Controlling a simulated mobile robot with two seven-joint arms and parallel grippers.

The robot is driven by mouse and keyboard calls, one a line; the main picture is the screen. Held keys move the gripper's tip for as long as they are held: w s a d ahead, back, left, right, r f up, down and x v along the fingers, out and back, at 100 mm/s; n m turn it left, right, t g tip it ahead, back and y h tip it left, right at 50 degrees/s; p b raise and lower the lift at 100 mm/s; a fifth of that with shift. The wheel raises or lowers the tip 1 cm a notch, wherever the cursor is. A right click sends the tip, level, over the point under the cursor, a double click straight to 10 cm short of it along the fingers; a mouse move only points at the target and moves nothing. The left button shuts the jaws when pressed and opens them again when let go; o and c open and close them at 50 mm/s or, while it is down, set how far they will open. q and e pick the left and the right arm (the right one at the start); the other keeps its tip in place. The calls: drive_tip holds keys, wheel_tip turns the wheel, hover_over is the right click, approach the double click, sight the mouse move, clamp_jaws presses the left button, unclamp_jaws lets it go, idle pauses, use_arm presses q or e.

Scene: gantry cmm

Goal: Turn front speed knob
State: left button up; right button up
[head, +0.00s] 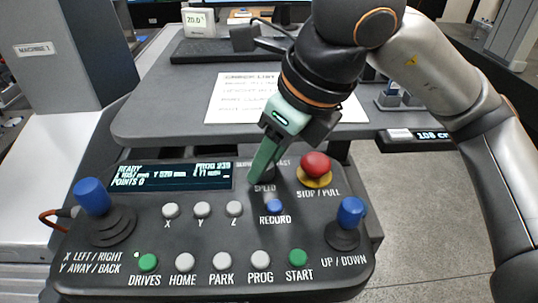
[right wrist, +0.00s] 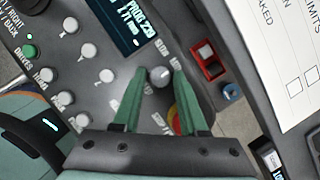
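The grey speed knob (right wrist: 160,76) sits on the dark control panel (head: 115,275), just right of the display (head: 178,176). In the head view it is mostly hidden by my right gripper (head: 260,176), above the SPEED label. In the right wrist view, the green fingers of my right gripper (right wrist: 158,72) are apart, one on each side of the knob. A narrow gap seems to show between the knob and each fingertip; I cannot tell their exact height over the panel. My left gripper is in neither view.
The red stop button (head: 315,164) is close on the right, and the blue RECORD button (head: 274,206) is just in front. Blue-topped joysticks stand at the left (head: 93,196) and right (head: 351,211). A paper sheet (head: 230,98) lies on the grey table (head: 160,110) behind.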

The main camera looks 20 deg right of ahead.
drive_tip(key=shift+o, duration=1.4)
drive_tip(key=p+v, duration=0.1)
drive_tip(key=v, duration=1.1)
drive_tip(key=shift+s+r, duration=0.15)
drive_tip(key=shift+r, duration=0.1)
drive_tip(key=shift+s+f, duration=0.1)
